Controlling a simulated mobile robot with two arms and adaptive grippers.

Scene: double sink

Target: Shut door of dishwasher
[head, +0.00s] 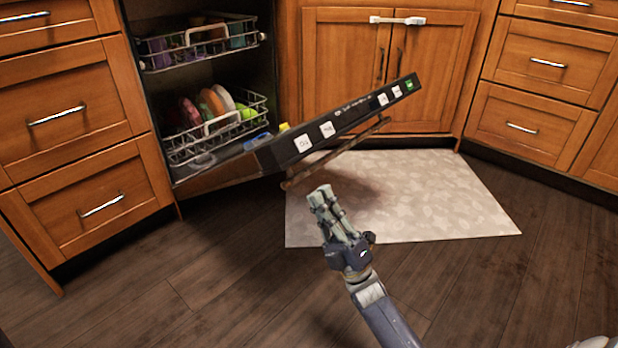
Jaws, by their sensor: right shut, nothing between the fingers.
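The dishwasher (133,62) stands open at the left, between wooden cabinets. Its door (350,118) is folded down and sticks out into the room, partly lowered above the floor. The door's dark top edge carries white and green buttons, and a bar handle (335,155) runs along its outer side. My right gripper (322,192) is shut and empty, in front of the door and close below the handle in the picture. I see no clear contact between them. My left gripper is not in view.
The upper rack (205,50) and lower rack (215,135) hold several dishes inside the dishwasher. A pale mat (430,205) lies on the dark wood floor (240,275). Wooden drawers (75,115) flank the left side. A cabinet with a white latch (397,20) is behind the door.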

